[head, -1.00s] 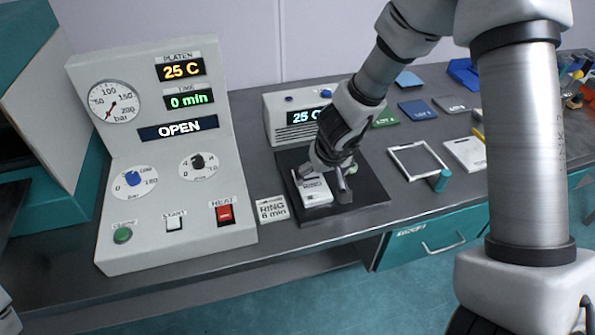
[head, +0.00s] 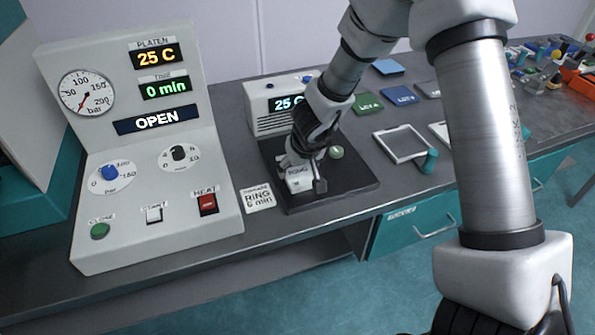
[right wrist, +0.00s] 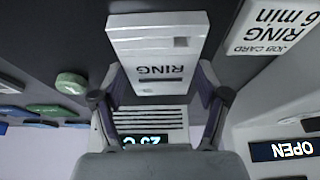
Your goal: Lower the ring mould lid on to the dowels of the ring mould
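The white ring mould lid, marked RING, (head: 299,180) is over the black mat (head: 352,188). It also shows large in the right wrist view (right wrist: 158,35), between the two fingers. My right gripper (head: 304,176) points down at it, with a finger against each side; it looks shut on the lid. The lower ring mould and its dowels cannot be told apart from the lid, so I cannot see any gap between them. My left gripper is out of view.
A green disc (head: 337,152) lies on the mat behind the gripper. The press panel (head: 150,150) stands to the left, with a job card (head: 258,197) beside the mat. A grey display box (head: 262,112) stands behind. An open frame (head: 402,146) and teal cylinder (head: 430,160) lie right.

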